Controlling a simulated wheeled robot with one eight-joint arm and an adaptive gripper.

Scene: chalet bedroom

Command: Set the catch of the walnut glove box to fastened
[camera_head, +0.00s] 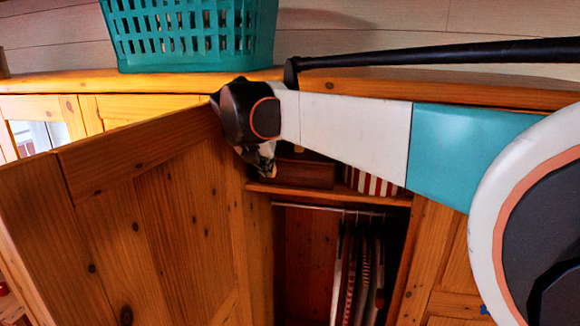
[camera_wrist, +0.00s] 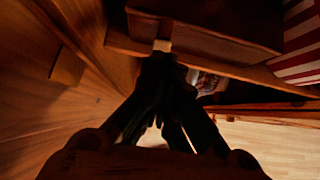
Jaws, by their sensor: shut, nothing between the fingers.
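The walnut glove box (camera_head: 304,174) sits on the wardrobe shelf, partly hidden behind my gripper and arm in the head view. In the wrist view the dark box (camera_wrist: 215,32) fills the top middle. A small pale piece (camera_wrist: 162,45), which looks like its catch, shows on the box's near side. My gripper (camera_wrist: 160,66) is shut and empty, its fingertips just below the pale piece. I cannot tell whether they touch it, nor how the catch is set. In the head view my gripper (camera_head: 264,164) is in front of the box's left end.
The open wardrobe door (camera_head: 150,220) stands close on the left. A red-and-white striped item (camera_head: 372,183) is right of the box on the shelf (camera_head: 340,196). Clothes (camera_head: 360,265) hang from a rail below. A teal basket (camera_head: 195,35) stands on top of the wardrobe.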

